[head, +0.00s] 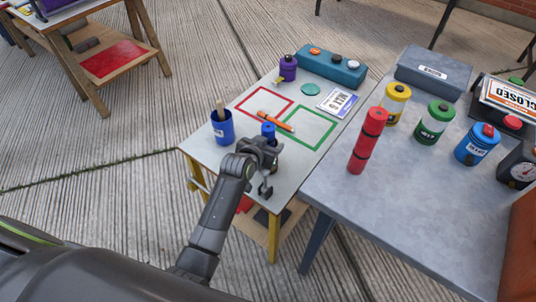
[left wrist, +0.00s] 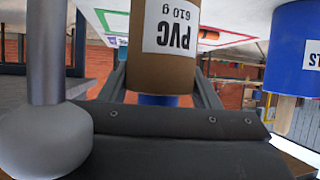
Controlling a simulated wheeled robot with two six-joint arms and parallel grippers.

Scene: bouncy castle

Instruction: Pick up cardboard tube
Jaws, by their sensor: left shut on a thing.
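The cardboard tube, brown with a white "PVC 610 g" label and a blue end, fills the middle of the left wrist view (left wrist: 160,72). In the head view only its blue end (head: 268,130) shows above my left gripper (head: 263,152); the rest is hidden behind the gripper. My left gripper is shut on the tube, one finger on each side of it. The tube looks about upright over the small light table (head: 204,158). I cannot tell whether it touches the tabletop. My right gripper is not in view.
A blue cup (head: 222,128) with a stick stands left of the gripper. An orange marker (head: 276,121) lies between red and green outlined squares. A purple bottle (head: 288,68) and teal box (head: 331,66) are behind. A grey table (head: 410,190) with a red cylinder (head: 367,141) adjoins at right.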

